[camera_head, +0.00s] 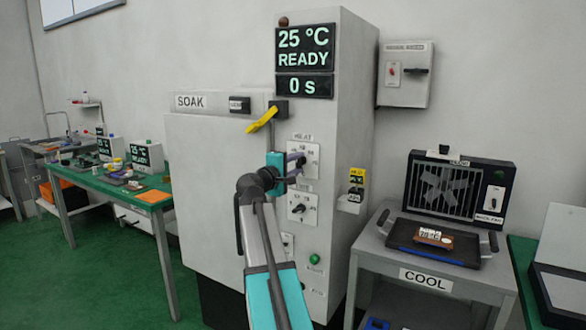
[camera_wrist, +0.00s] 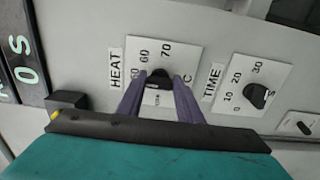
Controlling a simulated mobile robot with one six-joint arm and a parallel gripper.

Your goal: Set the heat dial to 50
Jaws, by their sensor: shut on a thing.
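The heat dial (camera_wrist: 158,76) is a black knob on a white plate labelled HEAT, with 60 and 70 readable and another number partly hidden by a finger. My gripper (camera_wrist: 158,92) is shut on the knob, one purple-grey finger on each side. The knob's pointer is hidden or too small to read. In the head view the HEAT plate (camera_head: 312,160) is on the front of the tall grey SOAK cabinet, partly covered by my gripper (camera_head: 297,163). The cabinet's display (camera_head: 304,48) reads 25 °C, READY, 0 s.
The time dial (camera_wrist: 257,95) sits close beside the heat dial, and below it in the head view (camera_head: 302,207). A yellow lever (camera_head: 262,120) sticks out above my gripper. A green button (camera_head: 314,259) is lower down. A COOL table (camera_head: 425,283) stands to the right.

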